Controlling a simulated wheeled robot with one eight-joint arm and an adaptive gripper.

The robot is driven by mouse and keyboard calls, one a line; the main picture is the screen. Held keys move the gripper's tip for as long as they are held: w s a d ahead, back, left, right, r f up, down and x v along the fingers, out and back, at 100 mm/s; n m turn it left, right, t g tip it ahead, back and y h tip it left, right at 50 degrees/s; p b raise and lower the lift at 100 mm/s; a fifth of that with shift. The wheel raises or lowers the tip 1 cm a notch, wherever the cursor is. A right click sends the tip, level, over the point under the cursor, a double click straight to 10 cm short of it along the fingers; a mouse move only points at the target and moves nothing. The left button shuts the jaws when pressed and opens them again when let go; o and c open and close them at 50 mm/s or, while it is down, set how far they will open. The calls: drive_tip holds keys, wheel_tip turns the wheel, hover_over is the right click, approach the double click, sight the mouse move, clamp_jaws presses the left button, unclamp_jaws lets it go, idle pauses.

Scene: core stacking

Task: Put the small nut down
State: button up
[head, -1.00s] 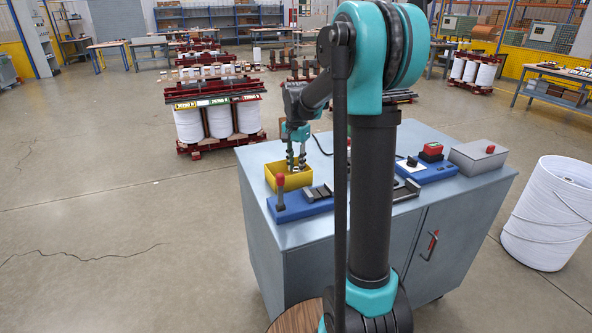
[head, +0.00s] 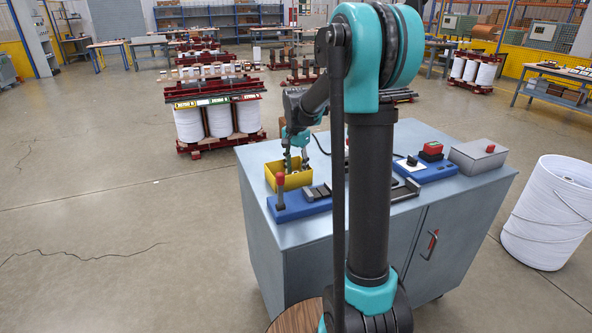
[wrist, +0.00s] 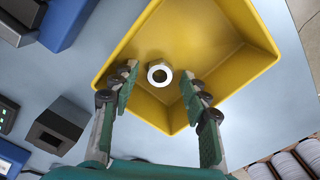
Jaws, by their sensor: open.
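The small nut (wrist: 160,74) is a light metal ring lying in the yellow bin (wrist: 240,22). In the wrist view it sits just beyond the fingertips, between their lines, and looks clear of both. My gripper (wrist: 160,85) is open, its two fingers spread apart and pointing into the bin. In the head view my gripper (head: 296,166) is over the yellow bin (head: 290,183) at the left end of the grey cabinet top. The nut cannot be made out clearly in the head view.
A blue fixture with a red-topped handle (head: 281,185) stands just in front of the bin. A blue box with a red button (head: 432,150) and a grey box (head: 478,156) sit farther right. Bare cabinet top (head: 258,155) lies beside the bin.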

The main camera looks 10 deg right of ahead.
wheel_tip(320, 180, up, 12)
idle(0.5)
idle(0.3)
